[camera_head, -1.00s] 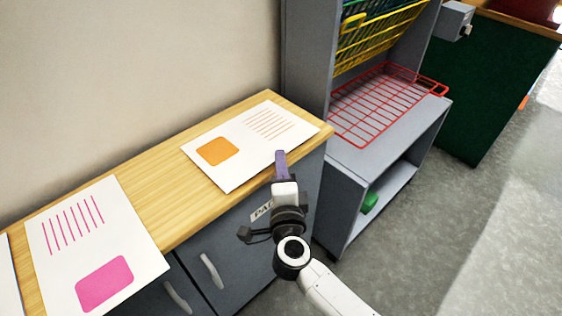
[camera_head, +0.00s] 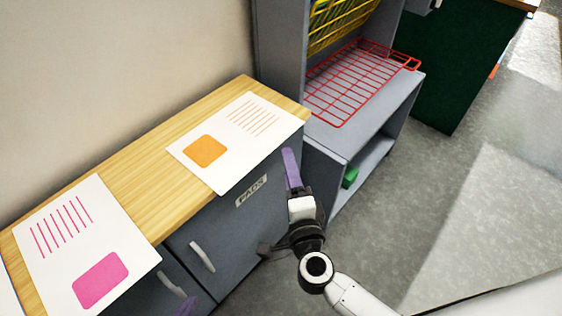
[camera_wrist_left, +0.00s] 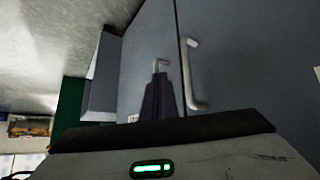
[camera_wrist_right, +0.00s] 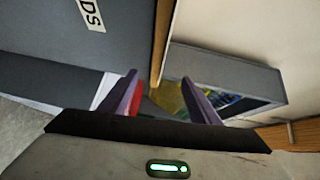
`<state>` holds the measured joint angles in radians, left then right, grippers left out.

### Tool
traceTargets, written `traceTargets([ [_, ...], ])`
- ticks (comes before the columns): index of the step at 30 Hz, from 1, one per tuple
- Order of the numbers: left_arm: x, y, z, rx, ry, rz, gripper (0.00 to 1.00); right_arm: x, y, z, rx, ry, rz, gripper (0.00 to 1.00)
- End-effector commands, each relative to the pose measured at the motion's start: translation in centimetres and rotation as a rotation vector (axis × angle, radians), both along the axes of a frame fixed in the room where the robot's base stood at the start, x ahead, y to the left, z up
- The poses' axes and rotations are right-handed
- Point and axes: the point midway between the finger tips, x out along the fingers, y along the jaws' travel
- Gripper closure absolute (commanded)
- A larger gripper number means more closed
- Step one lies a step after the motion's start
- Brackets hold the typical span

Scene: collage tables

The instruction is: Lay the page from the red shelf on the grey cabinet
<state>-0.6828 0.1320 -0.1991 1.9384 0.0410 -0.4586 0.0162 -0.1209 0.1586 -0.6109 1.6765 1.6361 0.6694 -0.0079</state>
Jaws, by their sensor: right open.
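The red wire shelf (camera_head: 355,82) in the grey rack unit shows no page on it. The grey cabinet (camera_head: 225,225) has a wooden top (camera_head: 135,150) and a PADS label. A white page with an orange square (camera_head: 235,140) lies flat at its right end, and a page with a pink square (camera_head: 85,240) lies further left. My right gripper (camera_head: 291,160) is open and empty beside the cabinet's right front, with red shelf showing between its fingers (camera_wrist_right: 155,98). My left gripper (camera_wrist_left: 158,95) is shut, low near the door handles; only its fingertip shows in the head view.
A yellow wire shelf (camera_head: 340,22) hangs above the red one. A green item (camera_head: 350,177) sits in the rack unit's lower bay. A dark green cabinet (camera_head: 460,70) stands at the right. The floor (camera_head: 450,190) at the right is clear. Another page's edge shows at far left.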

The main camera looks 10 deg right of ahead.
Motion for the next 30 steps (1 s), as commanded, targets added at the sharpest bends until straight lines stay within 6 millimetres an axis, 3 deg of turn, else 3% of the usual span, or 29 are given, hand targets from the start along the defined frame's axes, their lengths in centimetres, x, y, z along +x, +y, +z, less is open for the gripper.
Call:
traceTargets([
  [10,-0.2,0.1,0.3,0.001,0.006,0.001,1.0,-0.1,0.0,0.5,0.002,-0.002,0.001,0.44],
  [22,-0.3,0.1,5.4,0.002,0.008,0.001,1.0,-2.1,-1.5,5.1,0.001,-0.001,0.002,0.44],
  [30,-0.2,0.0,5.8,0.0,0.001,0.001,1.0,-2.4,-1.7,5.1,0.002,-0.003,0.002,0.44],
])
